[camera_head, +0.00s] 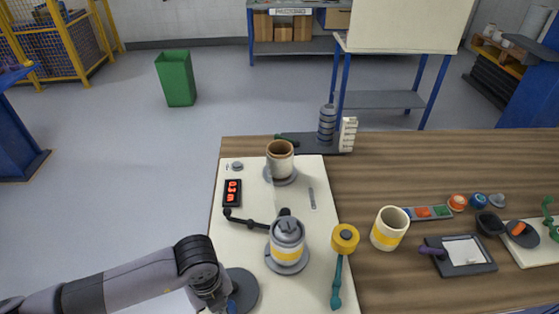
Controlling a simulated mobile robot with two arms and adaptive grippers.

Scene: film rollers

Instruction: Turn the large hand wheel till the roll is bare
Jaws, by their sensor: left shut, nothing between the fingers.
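The large hand wheel (247,284) looks like the dark grey disc at the near left corner of the white panel; a bit of blue shows on it. My left gripper (222,303) reaches down over its left part, shut and empty; the arm hides some of the wheel, and I cannot tell if the fingers touch it. A cream roll with a brown core (280,161) stands upright on a grey disc at the back. A yellow-banded roll with a grey cap (287,244) stands on a nearer disc. My right gripper is not in view.
A red-digit display (232,192) and a black lever arm (248,221) lie on the white panel (304,172). A yellow-headed teal-handled tool (344,240) and a loose yellow-banded roll (389,230) are to the right. A grey stack (327,124) stands behind. Bare wood (430,170) lies back right.

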